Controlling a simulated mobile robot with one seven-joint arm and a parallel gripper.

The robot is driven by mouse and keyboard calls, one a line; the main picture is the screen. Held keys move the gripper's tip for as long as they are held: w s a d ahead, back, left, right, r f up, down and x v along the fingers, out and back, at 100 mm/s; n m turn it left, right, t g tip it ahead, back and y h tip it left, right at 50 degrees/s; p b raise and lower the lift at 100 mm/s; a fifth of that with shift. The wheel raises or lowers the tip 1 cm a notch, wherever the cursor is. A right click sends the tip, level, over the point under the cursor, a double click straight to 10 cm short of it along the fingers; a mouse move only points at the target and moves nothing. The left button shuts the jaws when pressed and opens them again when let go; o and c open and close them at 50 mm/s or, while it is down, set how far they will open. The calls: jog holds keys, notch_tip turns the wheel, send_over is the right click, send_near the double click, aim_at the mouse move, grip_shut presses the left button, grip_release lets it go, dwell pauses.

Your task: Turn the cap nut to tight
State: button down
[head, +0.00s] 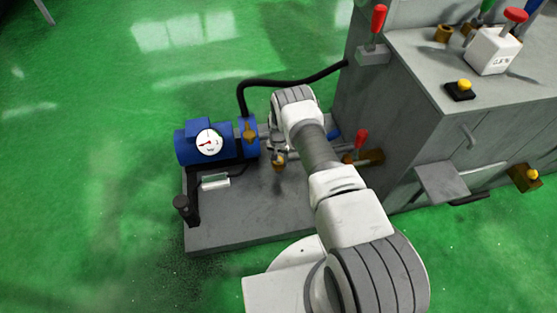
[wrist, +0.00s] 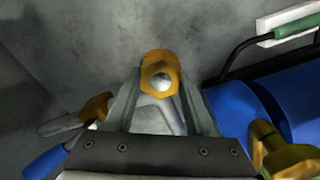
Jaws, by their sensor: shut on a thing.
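The cap nut (wrist: 158,66) is a brass hex piece with a pale round end, in the upper middle of the wrist view. My gripper (wrist: 160,88) has one finger on each side of it and is shut on it. In the head view a brass piece (head: 279,165) shows just below my gripper (head: 277,152), over the grey base plate. My wrist and arm hide part of this area. I cannot tell from these frames how tight the nut is.
A blue tank (head: 218,142) with a white dial gauge (head: 208,142) stands left of my gripper. A red lever (head: 361,140) and the grey machine cabinet (head: 400,110) are to the right. A blue-handled lever (wrist: 45,160) lies close in the wrist view. Green floor is clear at left.

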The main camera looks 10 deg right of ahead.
jog(key=shift+m, duration=0.3)
jog(key=shift+c, duration=1.2)
grip_release()
notch_tip(320, 180, up, 18)
jog(key=p, duration=0.6)
jog(key=shift+f, duration=0.25)
